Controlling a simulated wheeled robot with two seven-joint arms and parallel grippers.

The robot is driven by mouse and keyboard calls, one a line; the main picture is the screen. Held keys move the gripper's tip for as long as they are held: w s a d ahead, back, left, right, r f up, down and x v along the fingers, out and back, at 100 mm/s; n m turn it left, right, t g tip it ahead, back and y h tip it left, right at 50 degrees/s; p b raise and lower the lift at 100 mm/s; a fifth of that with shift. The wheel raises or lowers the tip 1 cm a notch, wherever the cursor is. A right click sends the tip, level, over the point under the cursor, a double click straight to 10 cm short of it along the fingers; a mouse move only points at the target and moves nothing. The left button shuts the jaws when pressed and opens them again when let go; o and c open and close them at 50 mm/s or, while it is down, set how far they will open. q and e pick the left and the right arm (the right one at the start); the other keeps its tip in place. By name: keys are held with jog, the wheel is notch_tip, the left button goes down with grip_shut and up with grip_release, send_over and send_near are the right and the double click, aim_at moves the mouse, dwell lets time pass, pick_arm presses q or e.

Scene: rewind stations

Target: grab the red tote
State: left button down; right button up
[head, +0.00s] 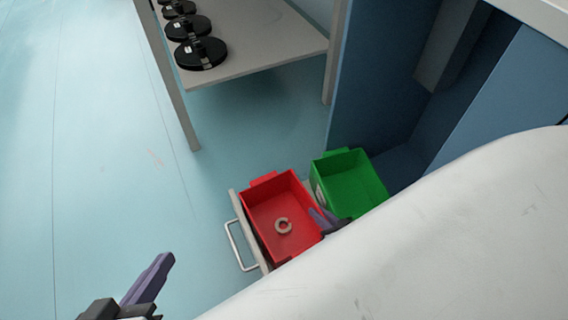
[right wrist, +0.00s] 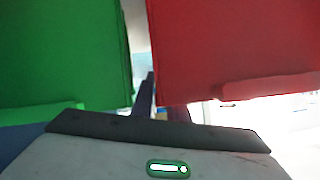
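The red tote (head: 268,198) sits in a pulled-out drawer in the head view, with a small pale ring (head: 283,226) on its floor. The purple fingers of my right gripper (head: 326,220) are at the tote's right wall, beside the green tote (head: 352,180). In the right wrist view a dark finger points into the narrow gap between the green tote (right wrist: 62,55) and the red tote (right wrist: 235,50). Their spread and any contact are unclear. My left gripper (head: 150,282) is at the lower left, away from the totes, only partly visible.
The drawer's metal handle (head: 236,246) faces left. A blue cabinet (head: 385,80) stands behind the green tote. A table (head: 255,40) with several black spools (head: 200,54) is at the top. My white arm covers the lower right. Floor at left is clear.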

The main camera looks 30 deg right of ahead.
jog(key=shift+r, duration=0.1)
jog(key=shift+s+a, duration=0.1)
grip_shut()
jog(key=shift+r, duration=0.15)
dwell(0.9)
